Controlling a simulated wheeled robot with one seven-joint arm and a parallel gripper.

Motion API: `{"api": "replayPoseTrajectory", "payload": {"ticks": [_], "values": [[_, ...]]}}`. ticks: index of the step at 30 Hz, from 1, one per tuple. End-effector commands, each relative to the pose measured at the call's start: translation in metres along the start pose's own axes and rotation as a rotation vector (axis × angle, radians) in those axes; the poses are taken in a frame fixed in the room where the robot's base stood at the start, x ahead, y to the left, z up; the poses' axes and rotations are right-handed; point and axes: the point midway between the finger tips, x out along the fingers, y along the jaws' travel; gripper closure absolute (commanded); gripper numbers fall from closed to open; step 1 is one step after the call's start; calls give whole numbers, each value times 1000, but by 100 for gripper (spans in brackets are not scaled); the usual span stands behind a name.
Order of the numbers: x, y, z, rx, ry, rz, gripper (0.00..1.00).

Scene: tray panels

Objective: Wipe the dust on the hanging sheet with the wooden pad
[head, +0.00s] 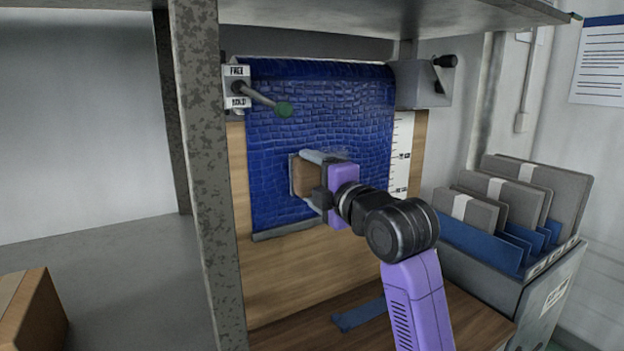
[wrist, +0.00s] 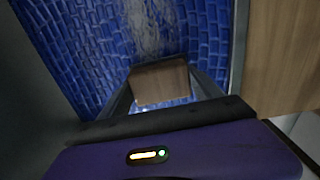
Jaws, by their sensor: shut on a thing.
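The hanging sheet (head: 345,115) is blue with a scale-like pattern and hangs in front of a wooden board, with a grey bar along its bottom edge. My gripper (head: 312,180) is at the lower middle of the sheet, shut on the wooden pad (head: 303,178). The pad also shows between the fingers in the wrist view (wrist: 160,82), close to the sheet; I cannot tell whether it touches. A pale, greyish dusty streak (wrist: 147,30) runs along the sheet beyond the pad in the wrist view. In the head view the gripper and arm hide part of the sheet.
A lever (head: 262,97) with a green knob, beside a FREE/HOLD plate, juts out over the sheet's upper left. A grey post (head: 203,150) stands at left. A bin of folders (head: 505,215) stands at right. A blue strip (head: 358,314) lies on the wooden surface below.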

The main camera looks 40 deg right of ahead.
Motion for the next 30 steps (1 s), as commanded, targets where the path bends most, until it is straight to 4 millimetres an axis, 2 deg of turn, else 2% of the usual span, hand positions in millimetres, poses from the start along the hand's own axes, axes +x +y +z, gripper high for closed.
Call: {"api": "replayPoseTrajectory", "payload": {"ticks": [30], "values": [[17, 0, 0, 0, 0, 1, 58]]}}
